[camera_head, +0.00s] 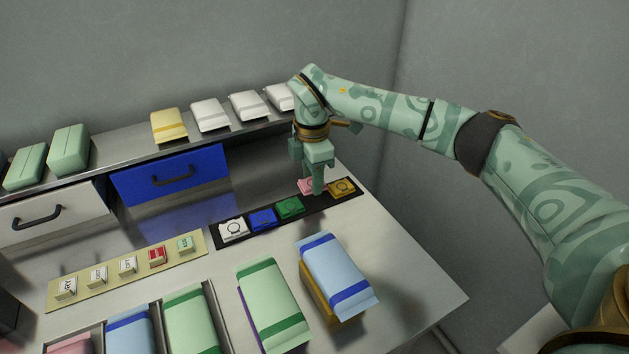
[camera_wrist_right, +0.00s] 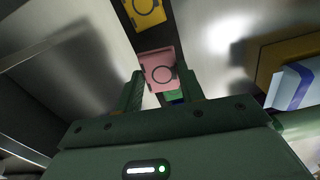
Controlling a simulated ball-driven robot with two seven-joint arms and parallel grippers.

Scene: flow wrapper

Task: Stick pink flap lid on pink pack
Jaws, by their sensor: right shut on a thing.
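The pink flap lid (camera_head: 305,186) is a small flat square at the black strip, partly hidden by my right gripper (camera_head: 316,188). In the right wrist view the pink lid (camera_wrist_right: 160,72), with a dark ring mark, sits between the two fingers of my right gripper (camera_wrist_right: 165,88), which is shut on it. Whether it is lifted off the strip I cannot tell. A pink pack (camera_head: 70,346) shows only its top end at the lower left edge, in a compartment. My left gripper is not in view.
The black strip (camera_head: 272,233) also holds white, blue, green and yellow lids (camera_head: 342,187). Green (camera_head: 273,303) and blue (camera_head: 336,270) packs stand nearby in front. A cream strip (camera_head: 130,281) carries several small labelled blocks. Several packs line the back shelf (camera_head: 140,148).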

